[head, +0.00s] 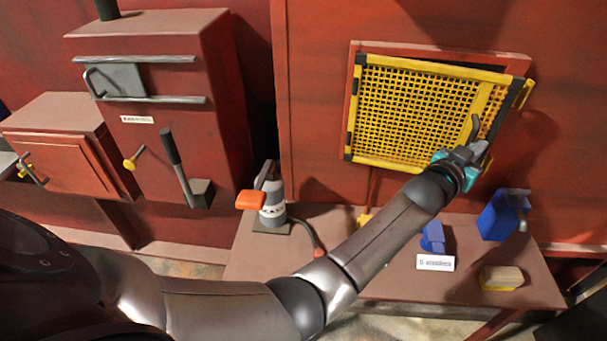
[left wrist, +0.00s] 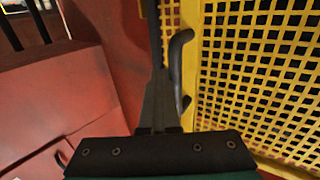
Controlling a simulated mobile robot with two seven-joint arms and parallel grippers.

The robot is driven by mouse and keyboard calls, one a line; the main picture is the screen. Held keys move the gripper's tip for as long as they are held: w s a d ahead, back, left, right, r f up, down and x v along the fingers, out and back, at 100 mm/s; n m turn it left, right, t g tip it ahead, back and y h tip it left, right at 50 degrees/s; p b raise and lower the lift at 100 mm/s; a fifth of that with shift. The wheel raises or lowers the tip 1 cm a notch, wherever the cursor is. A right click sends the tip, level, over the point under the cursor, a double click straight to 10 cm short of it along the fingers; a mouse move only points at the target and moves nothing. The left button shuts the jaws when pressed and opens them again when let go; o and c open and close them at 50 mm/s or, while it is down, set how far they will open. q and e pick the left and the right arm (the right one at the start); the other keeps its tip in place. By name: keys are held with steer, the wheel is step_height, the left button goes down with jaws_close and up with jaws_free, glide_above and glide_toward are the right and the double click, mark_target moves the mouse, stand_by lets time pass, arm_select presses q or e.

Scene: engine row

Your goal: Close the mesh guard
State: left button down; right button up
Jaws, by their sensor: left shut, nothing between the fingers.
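The yellow mesh guard (head: 420,110) hangs in a red frame on the wall, with black hinge pieces along its left side. Its right edge stands a little away from the frame, so it looks partly open. A grey curved handle (head: 475,128) is on its right edge. My left gripper (head: 478,152) is shut and empty at the guard's lower right, close to the handle. In the left wrist view the shut fingers (left wrist: 157,103) lie just left of the handle (left wrist: 178,70); I cannot tell if they touch. My right gripper is not in view.
A yellow catch (head: 525,94) sits on the frame's right side. Below is a red bench (head: 375,278) with a grey-and-orange tool (head: 272,205), blue items (head: 503,214) and a brush-like block (head: 501,278). Red cabinets (head: 165,110) with levers stand at left.

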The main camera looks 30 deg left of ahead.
arm_select(q)
steer(key=shift+w+a+b, duration=0.15)
steer(key=shift+w+b, duration=0.2)
steer(key=shift+w, duration=0.35)
steer(key=shift+w+a+b, duration=0.1)
steer(key=shift+w+b, duration=0.2)
steer(key=shift+w, duration=0.4)
